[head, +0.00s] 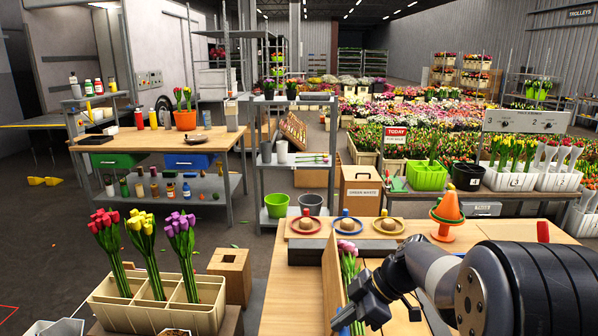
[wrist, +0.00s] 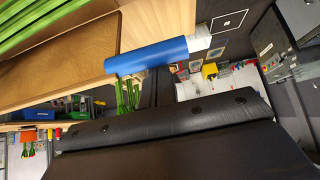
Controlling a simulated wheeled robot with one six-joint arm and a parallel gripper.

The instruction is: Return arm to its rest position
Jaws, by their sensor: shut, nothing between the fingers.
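My arm (head: 435,275) reaches in from the lower right of the head view, low over the light wooden table (head: 292,285). My gripper (head: 346,316) is shut and empty, pointing down and left near the table's front. It is beside a bunch of pink tulips (head: 349,262), whose lower part is hidden by a wooden board (head: 331,283) and the gripper. A beige crate (head: 150,312) at the lower left holds red, yellow and purple tulip bunches upright in separate compartments.
Three shallow dishes (head: 347,226) stand along the table's back edge, with an orange cone-shaped object (head: 446,216) to their right. A blue roll (wrist: 150,58) lies near wood in the wrist view. Open floor (head: 215,232) shows between the crate and the back workbench.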

